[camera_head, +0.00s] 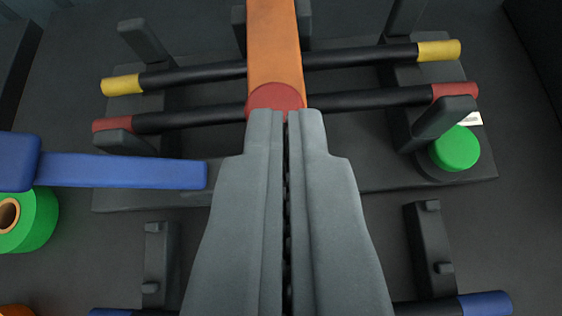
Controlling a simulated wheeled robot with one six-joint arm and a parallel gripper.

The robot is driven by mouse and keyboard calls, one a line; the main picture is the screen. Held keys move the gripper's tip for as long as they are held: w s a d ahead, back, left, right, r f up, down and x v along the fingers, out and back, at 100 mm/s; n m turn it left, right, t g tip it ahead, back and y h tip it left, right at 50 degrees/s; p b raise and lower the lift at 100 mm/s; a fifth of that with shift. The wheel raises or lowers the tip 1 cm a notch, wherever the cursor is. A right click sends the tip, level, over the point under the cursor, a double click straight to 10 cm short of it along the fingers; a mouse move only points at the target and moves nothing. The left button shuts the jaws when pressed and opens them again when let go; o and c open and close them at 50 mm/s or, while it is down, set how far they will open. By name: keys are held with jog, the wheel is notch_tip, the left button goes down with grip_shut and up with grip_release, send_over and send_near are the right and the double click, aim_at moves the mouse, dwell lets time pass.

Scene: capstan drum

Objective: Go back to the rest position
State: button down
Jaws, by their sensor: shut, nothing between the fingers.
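My gripper (286,114) is shut and empty, pointing up the picture from the bottom middle. Its fingertips overlap the lower edge of the red rounded end (276,97) of an orange bar (273,40). I cannot tell whether they touch it. Behind lie two black rods across a dark frame, one with yellow ends (439,50) and one with red ends (455,91). My gripper hides part of the frame and of a blue-ended rod (485,303) at the bottom.
A blue bar (125,171) reaches in from the left, above a green roll (37,222) with a brown core. A green round button (455,148) sits at the right of the frame. Dark upright brackets (430,250) stand lower right and lower left. Dark floor at far right looks clear.

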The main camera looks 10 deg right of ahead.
jog(key=s+a+f, duration=0.2)
jog(key=s, duration=0.3)
jog(key=shift+s+a, duration=0.3)
jog(key=shift+s, duration=0.05)
